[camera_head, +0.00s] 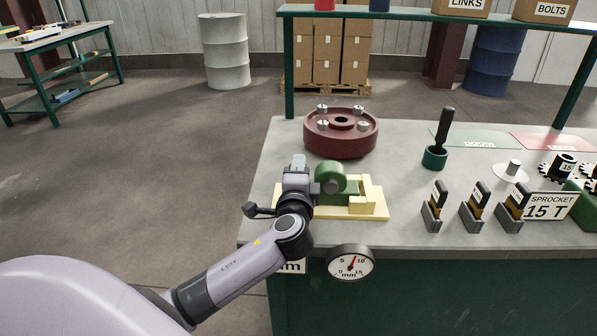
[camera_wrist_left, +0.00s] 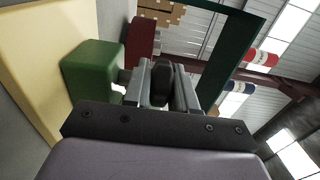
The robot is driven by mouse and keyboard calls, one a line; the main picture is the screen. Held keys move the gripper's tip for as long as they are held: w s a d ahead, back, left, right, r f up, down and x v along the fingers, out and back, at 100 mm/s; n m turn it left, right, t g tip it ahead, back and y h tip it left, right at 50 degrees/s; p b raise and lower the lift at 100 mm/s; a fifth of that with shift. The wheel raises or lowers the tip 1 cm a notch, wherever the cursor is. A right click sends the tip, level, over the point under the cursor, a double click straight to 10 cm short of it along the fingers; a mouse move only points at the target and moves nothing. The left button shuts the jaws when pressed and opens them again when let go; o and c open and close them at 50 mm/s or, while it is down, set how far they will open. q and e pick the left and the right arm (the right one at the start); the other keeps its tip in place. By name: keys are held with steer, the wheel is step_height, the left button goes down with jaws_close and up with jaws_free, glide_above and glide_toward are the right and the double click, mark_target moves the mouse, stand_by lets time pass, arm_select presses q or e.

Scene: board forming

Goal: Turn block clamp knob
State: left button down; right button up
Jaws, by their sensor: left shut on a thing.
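The block clamp has a cream base (camera_head: 376,207) with a green block (camera_head: 334,172) on it, near the front left of the bench. The green block also shows in the wrist view (camera_wrist_left: 92,70). My left gripper (camera_head: 298,168) is at the left side of the green block. In the wrist view my left gripper (camera_wrist_left: 162,88) is shut on a dark knob (camera_wrist_left: 161,78), which sits between its two fingers. In the head view the gripper hides the knob. My right gripper is in neither view.
A red round fixture (camera_head: 341,145) with bolts stands behind the clamp. A dial gauge (camera_head: 350,263) marked in mm hangs on the bench front, its needle between 5 and 10. Several upright holders (camera_head: 473,215) and a green cup (camera_head: 434,157) with a dark handle stand to the right.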

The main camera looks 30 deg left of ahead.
arm_select(q)
steer(key=n+g+y+b, duration=0.3)
steer(key=n+g+y, duration=0.1)
steer(key=g+y, duration=0.1)
steer(key=shift+d+f+n+y, duration=0.1)
steer(key=shift+f+n+y, duration=0.05)
steer(key=shift+n+y, duration=0.2)
steer(key=shift+n+g, duration=0.35)
steer(key=shift+g, duration=0.05)
steer(key=shift+y, duration=0.25)
steer(key=c, duration=1)
jaws_free()
steer(key=b+v, duration=0.1)
steer(key=v, duration=0.4)
steer(key=shift+s+d, duration=0.2)
steer(key=shift+d, duration=0.2)
steer(key=shift+s+d, duration=0.35)
steer(key=shift+d, duration=0.15)
steer(key=shift+o, duration=0.3)
